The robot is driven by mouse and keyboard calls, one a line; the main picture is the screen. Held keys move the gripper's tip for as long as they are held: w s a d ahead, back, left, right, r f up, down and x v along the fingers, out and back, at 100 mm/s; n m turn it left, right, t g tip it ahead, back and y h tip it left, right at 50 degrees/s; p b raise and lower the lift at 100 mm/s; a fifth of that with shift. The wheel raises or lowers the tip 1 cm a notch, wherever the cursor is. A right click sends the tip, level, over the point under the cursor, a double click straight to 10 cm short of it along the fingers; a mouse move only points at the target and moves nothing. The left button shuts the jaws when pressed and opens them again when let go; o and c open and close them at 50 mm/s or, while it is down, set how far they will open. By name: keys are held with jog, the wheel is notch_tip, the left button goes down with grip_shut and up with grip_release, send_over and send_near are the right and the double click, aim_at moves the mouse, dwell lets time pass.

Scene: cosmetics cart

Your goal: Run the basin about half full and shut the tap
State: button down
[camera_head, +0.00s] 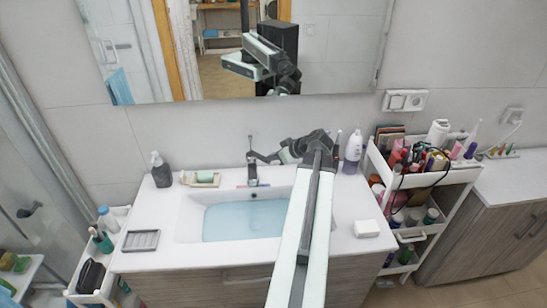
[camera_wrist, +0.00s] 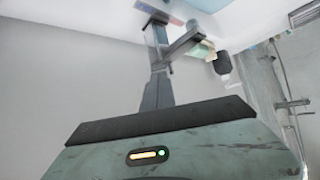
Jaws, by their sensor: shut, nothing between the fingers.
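The white basin (camera_head: 183,222) is set in the counter and holds pale blue water (camera_head: 245,220), with bare wall showing above the water. My forearm hides its right part. The dark grey tap (camera_head: 252,172) stands at the back edge of the basin, with a thin upright lever at its top. I see no clear stream from its spout. My gripper (camera_head: 254,156) is shut and empty, close beside the upper part of the tap; I cannot tell whether it touches. In the wrist view, the shut fingers (camera_wrist: 157,75) point toward the tap (camera_wrist: 182,42).
A dark soap bottle (camera_head: 161,170) and a soap dish (camera_head: 201,179) stand left of the tap. A purple-white bottle (camera_head: 352,152) stands to the right. A white box (camera_head: 366,228) and a grey tray (camera_head: 141,240) lie on the counter. A crowded cart (camera_head: 377,160) stands at right.

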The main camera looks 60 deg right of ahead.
jog(key=shift+s+a+f, duration=0.1)
jog(key=shift+s+f, duration=0.05)
jog(key=shift+f, duration=0.1)
notch_tip(320, 180, up, 6)
jog(key=f+p, duration=0.1)
jog(key=p, duration=0.5)
jog(key=s+r+p, duration=0.1)
jog(key=s+r, duration=0.1)
jog(key=s, duration=0.7)
jog(key=shift+s+a+r+p, duration=0.15)
jog(key=shift+a+r+p, duration=0.1)
jog(key=shift+r+p, duration=0.1)
